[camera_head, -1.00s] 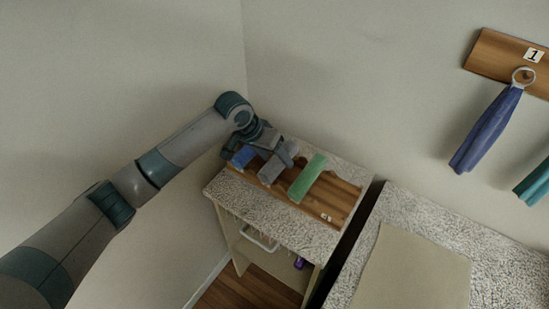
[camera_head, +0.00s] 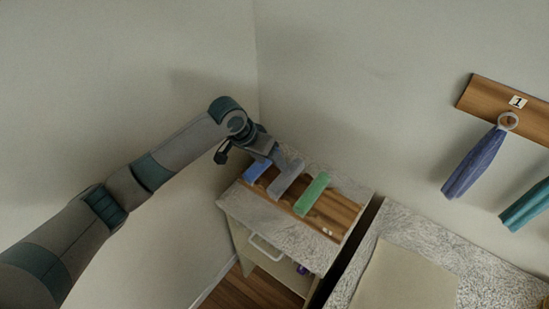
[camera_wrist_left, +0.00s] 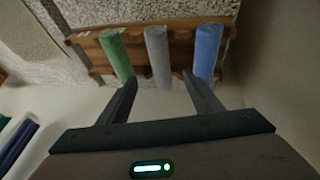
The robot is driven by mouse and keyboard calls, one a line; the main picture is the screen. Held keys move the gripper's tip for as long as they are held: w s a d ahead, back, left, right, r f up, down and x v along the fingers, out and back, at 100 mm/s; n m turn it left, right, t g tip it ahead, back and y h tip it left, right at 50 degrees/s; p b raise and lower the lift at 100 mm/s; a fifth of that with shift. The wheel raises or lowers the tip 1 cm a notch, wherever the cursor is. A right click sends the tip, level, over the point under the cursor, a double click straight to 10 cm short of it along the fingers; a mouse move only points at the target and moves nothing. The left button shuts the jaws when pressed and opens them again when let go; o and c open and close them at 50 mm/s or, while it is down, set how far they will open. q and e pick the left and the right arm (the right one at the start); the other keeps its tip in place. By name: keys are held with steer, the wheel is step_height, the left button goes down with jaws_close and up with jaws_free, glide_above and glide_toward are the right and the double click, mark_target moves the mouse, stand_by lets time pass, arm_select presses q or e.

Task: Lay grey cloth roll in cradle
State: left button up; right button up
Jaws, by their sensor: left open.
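The grey cloth roll (camera_head: 286,181) lies in the wooden cradle board (camera_head: 340,215) on the small cabinet, between a blue roll (camera_head: 257,170) and a green roll (camera_head: 313,193). In the left wrist view the grey roll (camera_wrist_left: 158,56) also lies between the green and blue rolls on the board. My left gripper (camera_head: 275,155) is at the back end of the grey roll. Its two fingers (camera_wrist_left: 160,82) are spread and empty, apart from the grey roll, with one on each side of its line. My right gripper is not in view.
The cabinet (camera_head: 275,228) has a speckled top and an open front with a handle. Right of it is a speckled counter with a tan mat (camera_head: 405,280). A wall rack (camera_head: 515,105) carries a hanging blue towel (camera_head: 474,165) and a teal one (camera_head: 527,207).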

arm_select(q)
steer(key=shift+v, duration=1.3)
